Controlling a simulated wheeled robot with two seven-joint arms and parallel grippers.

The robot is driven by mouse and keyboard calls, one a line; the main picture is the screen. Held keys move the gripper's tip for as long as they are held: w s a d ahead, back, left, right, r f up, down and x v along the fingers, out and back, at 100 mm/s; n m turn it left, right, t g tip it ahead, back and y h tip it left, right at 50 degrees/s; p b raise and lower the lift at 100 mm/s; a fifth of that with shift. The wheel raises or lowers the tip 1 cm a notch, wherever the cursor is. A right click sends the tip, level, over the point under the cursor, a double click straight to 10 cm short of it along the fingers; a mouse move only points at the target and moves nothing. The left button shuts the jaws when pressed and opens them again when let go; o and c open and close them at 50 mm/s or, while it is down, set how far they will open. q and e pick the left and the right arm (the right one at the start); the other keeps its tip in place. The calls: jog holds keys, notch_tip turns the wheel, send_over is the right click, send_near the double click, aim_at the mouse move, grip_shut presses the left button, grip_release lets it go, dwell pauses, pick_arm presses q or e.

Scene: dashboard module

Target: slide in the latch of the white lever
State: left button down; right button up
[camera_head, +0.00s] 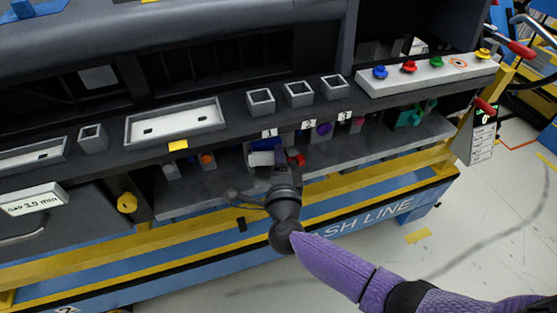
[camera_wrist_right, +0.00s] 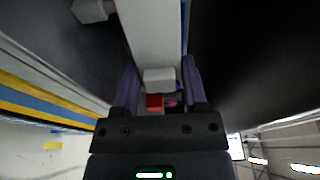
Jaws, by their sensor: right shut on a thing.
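The white lever (camera_head: 264,145) shows under the dashboard shelf in the head view, below the slot marked 1, partly hidden by my right gripper (camera_head: 278,170). In the right wrist view the white lever (camera_wrist_right: 150,35) is a broad white bar running up between the two purple fingers of my right gripper (camera_wrist_right: 160,75), which is shut on it. A small white block (camera_wrist_right: 159,79) and a red piece (camera_wrist_right: 154,102) sit at the near end of the lever, between the fingers. The red piece (camera_head: 297,159) also shows beside the gripper in the head view. I cannot tell the latch's exact position. My left gripper is out of view.
Square sockets (camera_head: 299,93) and a shallow tray (camera_head: 174,121) line the shelf above. An orange knob (camera_head: 207,160) is left of the gripper; a purple knob (camera_head: 324,129) and a green part (camera_head: 410,116) are right. A yellow rail (camera_head: 370,172) runs along the front.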

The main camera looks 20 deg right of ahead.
jog(key=shift+w+d+n+y, duration=0.25)
jog(key=shift+n+y, duration=0.35)
jog(key=shift+y, duration=0.4)
grip_shut()
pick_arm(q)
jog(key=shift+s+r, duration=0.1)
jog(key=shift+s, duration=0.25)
pick_arm(e)
jog(key=shift+w+a, duration=0.1)
jog(key=o, duration=0.9)
grip_release()
jog(key=shift+o, duration=0.2)
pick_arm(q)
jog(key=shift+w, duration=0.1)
pick_arm(e)
jog(key=shift+s, duration=0.2)
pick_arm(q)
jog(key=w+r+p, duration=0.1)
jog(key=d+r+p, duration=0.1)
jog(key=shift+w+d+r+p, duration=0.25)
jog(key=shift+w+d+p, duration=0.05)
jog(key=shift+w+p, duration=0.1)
pick_arm(e)
jog(key=s, duration=0.9)
jog(key=shift+s+a, duration=0.25)
jog(key=shift+a, duration=0.15)
